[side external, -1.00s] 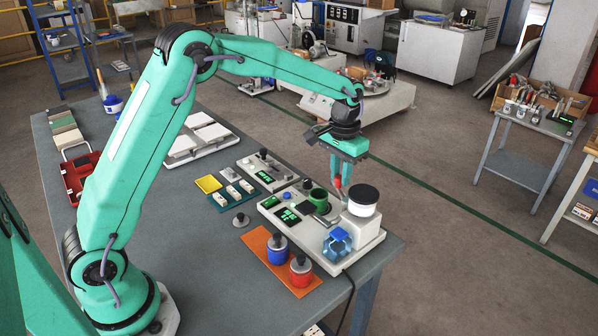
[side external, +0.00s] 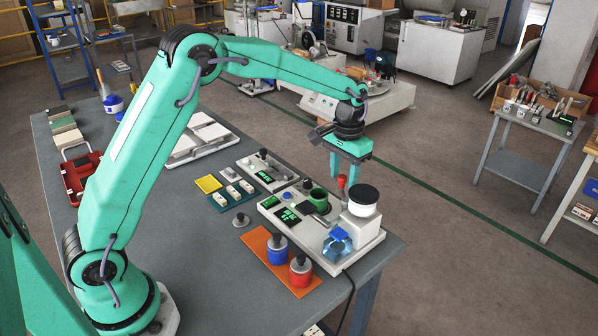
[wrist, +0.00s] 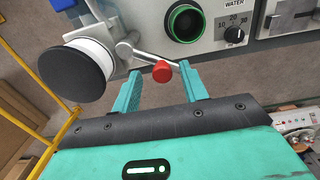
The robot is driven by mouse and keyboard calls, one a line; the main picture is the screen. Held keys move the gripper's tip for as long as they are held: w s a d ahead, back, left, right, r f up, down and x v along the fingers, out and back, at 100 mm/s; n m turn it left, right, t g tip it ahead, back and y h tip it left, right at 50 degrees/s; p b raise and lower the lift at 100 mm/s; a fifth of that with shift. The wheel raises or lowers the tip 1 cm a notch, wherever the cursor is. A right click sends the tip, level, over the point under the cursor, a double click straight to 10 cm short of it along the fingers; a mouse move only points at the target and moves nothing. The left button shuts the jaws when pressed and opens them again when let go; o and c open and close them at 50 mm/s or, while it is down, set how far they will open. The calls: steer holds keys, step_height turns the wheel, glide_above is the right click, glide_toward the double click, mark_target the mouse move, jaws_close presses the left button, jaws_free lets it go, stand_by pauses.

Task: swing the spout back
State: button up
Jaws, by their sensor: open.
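The spout appears to be the metal arm (wrist: 142,56) beside the white canister with a black lid (wrist: 75,72) in the wrist view. A red knob (wrist: 162,71) stands by this arm; in the side view it rises as a red-topped lever (side external: 342,182) left of the canister (side external: 363,198). My gripper (wrist: 160,72) is open, with the knob between its fingers and gaps on both sides. In the side view my gripper (side external: 346,170) hangs above the tester at the knob's height.
A green-rimmed cup (side external: 317,196) and displays sit on the tester. A blue holder (side external: 338,239) is at its near end. Open floor lies beyond the table's right edge.

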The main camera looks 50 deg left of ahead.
mark_target(341, 178)
steer(key=shift+r, duration=0.1)
steer(key=shift+r, duration=2.9)
steer(key=shift+s+a+r, duration=0.15)
steer(key=shift+s+r, duration=0.2)
steer(key=shift+r, duration=0.15)
steer(key=s+a+r+t, duration=0.15)
steer(key=s+r, duration=0.25)
steer(key=s, duration=0.4)
steer(key=s+a+r+t, duration=0.1)
steer(key=s+r+t, duration=0.1)
steer(key=s+r, duration=0.4)
steer(key=s+f+t, duration=0.1)
steer(key=s+f, duration=0.1)
steer(key=s, duration=0.6)
steer(key=s+f+t, duration=0.1)
steer(key=s+f, duration=0.1)
steer(key=s, duration=0.6)
steer(key=shift+a+f, duration=0.3)
steer(key=shift+a, duration=0.05)
